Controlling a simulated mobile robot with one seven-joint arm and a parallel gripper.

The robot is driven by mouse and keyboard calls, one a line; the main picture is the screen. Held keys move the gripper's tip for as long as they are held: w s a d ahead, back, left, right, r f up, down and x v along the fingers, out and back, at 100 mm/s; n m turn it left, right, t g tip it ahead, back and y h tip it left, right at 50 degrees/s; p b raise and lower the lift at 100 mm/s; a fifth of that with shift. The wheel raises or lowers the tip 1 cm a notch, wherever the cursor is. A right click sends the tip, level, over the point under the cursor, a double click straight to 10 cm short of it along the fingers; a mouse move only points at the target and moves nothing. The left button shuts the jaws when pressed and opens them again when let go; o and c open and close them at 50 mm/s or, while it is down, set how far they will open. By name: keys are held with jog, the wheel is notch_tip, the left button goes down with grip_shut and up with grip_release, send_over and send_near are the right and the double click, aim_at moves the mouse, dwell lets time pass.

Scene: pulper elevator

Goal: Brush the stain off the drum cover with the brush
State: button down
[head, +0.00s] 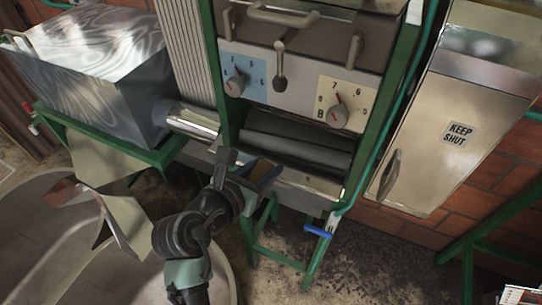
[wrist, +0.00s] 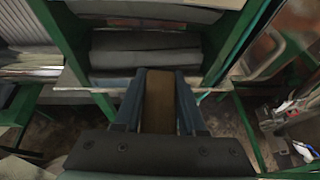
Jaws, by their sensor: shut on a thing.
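My gripper (head: 252,180) is in front of the machine's lower opening in the head view. It is shut on a brown block-shaped thing, which I take as the brush (head: 264,174). In the wrist view the brush (wrist: 160,100) sits between the two fingers (wrist: 160,112); its bristles cannot be made out. A dark grey rounded surface, likely the drum cover (head: 305,147), lies in the opening beyond and above the gripper. It also shows ahead of the fingers in the wrist view (wrist: 145,58). The brush looks apart from it. I cannot make out a distinct stain.
A dial panel with a lever (head: 280,70) is above the opening, and green frame posts (head: 375,110) flank it. A metal hopper (head: 95,70) stands left, above a large round basin (head: 50,240). A "KEEP SHUT" cabinet (head: 435,120) is at right.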

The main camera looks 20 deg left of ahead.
jog(key=shift+s+r, duration=0.15)
jog(key=shift+s, duration=2.25)
jog(key=s+d+f+b, duration=0.2)
jog(key=d+f+b, duration=0.3)
jog(key=f, duration=0.6)
jog(key=s+d+f+n+y+b, duration=0.1)
jog(key=d+f+b, duration=0.4)
jog(key=f, duration=0.6)
jog(key=s+d+f+b, duration=0.3)
jog(key=d+f+b, duration=0.3)
jog(key=f, duration=0.5)
jog(key=shift+f+y+b, duration=0.25)
jog(key=shift+y+b, duration=0.15)
jog(key=shift+b, duration=0.35)
jog(key=shift+d, duration=0.1)
